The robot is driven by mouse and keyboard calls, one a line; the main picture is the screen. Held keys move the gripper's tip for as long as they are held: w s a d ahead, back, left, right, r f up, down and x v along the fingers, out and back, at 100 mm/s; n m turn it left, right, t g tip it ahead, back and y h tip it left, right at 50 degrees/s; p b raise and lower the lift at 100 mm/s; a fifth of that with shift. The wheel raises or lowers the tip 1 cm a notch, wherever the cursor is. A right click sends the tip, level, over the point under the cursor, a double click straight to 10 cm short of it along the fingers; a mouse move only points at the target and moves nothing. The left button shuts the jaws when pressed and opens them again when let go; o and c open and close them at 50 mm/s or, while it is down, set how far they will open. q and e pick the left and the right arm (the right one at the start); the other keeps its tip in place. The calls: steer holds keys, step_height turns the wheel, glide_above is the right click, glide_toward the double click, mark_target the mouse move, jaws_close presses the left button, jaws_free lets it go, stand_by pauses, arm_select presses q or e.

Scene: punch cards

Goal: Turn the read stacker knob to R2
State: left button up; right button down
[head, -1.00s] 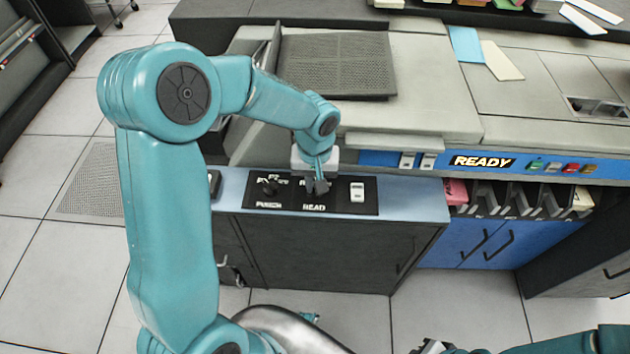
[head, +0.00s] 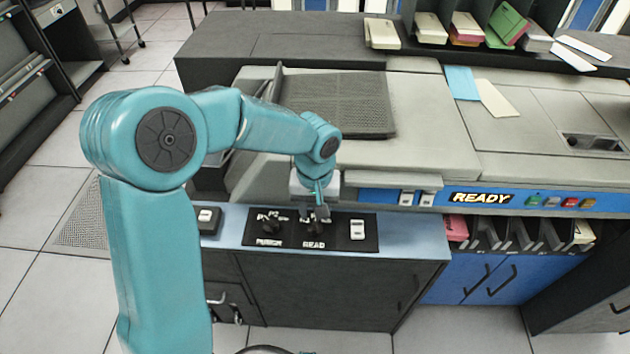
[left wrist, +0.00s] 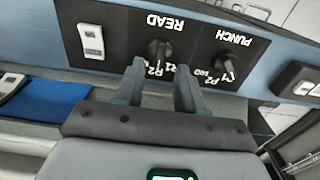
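The read stacker knob (head: 313,228) is a dark knob above the READ label on the black panel. It shows larger in the left wrist view (left wrist: 158,50), with small position labels partly hidden by a finger. I cannot tell for certain which label it points at. My left gripper (head: 317,212) is just above and behind the knob in the head view. In the left wrist view its two fingers (left wrist: 160,66) are apart, with the knob just beyond the tips, between them in the picture. Nothing is held. My right gripper is not in view.
The similar PUNCH knob (head: 269,228) is close beside, left in the head view. A white rocker switch (head: 357,229) is on the panel's right, and another switch (head: 207,218) is farther left. The grey machine top (head: 420,110) rises behind.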

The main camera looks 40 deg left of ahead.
mark_target(315, 224)
arm_select(q)
step_height(315, 224, up, 12)
steer(key=p, duration=0.1)
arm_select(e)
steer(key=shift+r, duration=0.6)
